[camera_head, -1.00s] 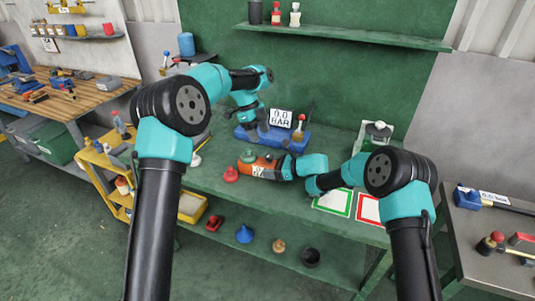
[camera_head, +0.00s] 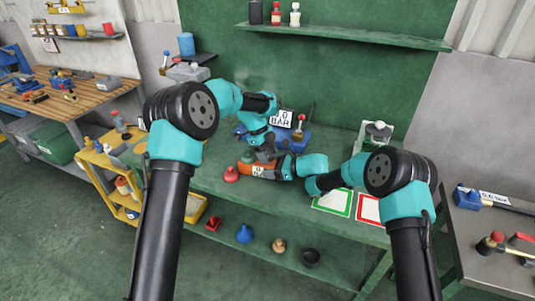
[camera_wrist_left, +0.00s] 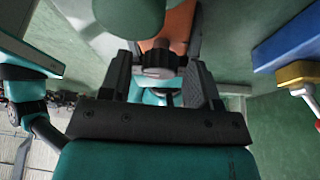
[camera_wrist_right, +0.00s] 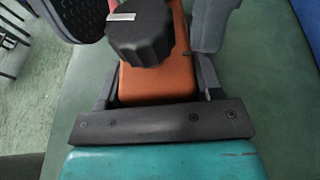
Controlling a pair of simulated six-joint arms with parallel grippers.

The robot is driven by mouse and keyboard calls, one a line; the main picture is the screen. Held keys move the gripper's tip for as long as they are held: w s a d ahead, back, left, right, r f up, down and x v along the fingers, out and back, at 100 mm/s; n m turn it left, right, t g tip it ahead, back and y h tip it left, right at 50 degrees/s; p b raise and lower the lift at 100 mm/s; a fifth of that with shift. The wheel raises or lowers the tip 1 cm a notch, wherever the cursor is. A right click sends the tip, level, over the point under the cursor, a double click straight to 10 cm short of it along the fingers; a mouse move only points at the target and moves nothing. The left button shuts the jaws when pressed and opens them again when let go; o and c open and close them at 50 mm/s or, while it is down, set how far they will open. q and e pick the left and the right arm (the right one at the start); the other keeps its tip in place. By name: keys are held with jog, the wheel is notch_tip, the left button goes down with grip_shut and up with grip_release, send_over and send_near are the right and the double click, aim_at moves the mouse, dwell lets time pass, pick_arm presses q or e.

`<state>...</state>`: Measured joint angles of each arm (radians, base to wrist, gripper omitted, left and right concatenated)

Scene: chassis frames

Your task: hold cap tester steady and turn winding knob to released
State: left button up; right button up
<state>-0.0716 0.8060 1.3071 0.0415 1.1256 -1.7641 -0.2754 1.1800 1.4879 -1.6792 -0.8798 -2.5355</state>
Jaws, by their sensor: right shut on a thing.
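My right gripper (camera_wrist_right: 155,85) is shut on the orange body, one finger along each side. My left gripper (camera_wrist_left: 162,80) is over the tester, with its fingers open on either side of the knob and gaps visible. In the head view my left gripper (camera_head: 265,153) hides the knob.
A blue stand (camera_head: 298,140) with a gauge sign (camera_head: 282,118) is just behind the tester, partly hidden by my left arm. Green-framed (camera_head: 332,203) and red-framed (camera_head: 369,209) mats lie at right.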

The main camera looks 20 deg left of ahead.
pick_arm(q)
jog(key=c, duration=0.8)
jog(key=shift+n+t, duration=0.6)
jog(key=shift+n, duration=1)
jog(key=o, duration=0.9)
jog(key=shift+r, duration=0.1)
jog(key=v, duration=1.1)
jog(key=shift+s+a+r, duration=0.1)
jog(key=shift+a+r, duration=0.15)
jog(key=shift+r, duration=0.1)
